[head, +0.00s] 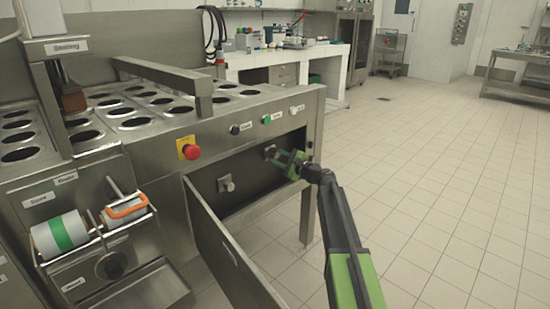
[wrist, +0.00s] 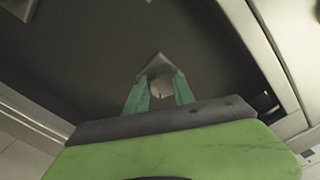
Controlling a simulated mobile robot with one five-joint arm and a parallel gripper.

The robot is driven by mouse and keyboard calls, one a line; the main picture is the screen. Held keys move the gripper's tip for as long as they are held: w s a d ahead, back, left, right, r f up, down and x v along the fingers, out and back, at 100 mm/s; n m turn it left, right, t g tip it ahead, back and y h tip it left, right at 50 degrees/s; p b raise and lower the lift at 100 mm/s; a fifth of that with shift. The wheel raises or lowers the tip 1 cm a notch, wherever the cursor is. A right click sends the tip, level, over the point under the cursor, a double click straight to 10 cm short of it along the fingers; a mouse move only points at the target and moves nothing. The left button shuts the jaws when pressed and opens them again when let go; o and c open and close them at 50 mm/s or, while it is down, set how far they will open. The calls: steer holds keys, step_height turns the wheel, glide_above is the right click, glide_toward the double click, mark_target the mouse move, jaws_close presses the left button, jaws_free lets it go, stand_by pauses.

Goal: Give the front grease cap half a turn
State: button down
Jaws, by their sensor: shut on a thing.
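The front panel of the steel machine has an open bay with two grease caps on its dark back wall. The left cap (head: 226,184) stands free on a square plate. The right cap (head: 269,152) sits deeper in the bay, partly hidden by my gripper (head: 282,158). In the wrist view my gripper (wrist: 160,94) has its two teal fingers on either side of a pale round cap (wrist: 161,86) on a diamond-set plate (wrist: 154,64). The fingers are shut on this cap. The pictures do not label which cap is the front one.
The bay's door (head: 232,257) hangs open at lower left. A red emergency button (head: 192,152) and several small knobs lie above the bay. A machine leg (head: 307,215) stands beside my arm. The tiled floor (head: 430,190) to the right is clear.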

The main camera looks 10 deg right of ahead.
steer(key=m, duration=0.4)
steer(key=shift+a, duration=0.1)
steer(key=shift+m, duration=2.2)
steer(key=c, duration=1.1)
jaws_free()
steer(key=shift+o, duration=0.2)
steer(key=shift+d, duration=0.2)
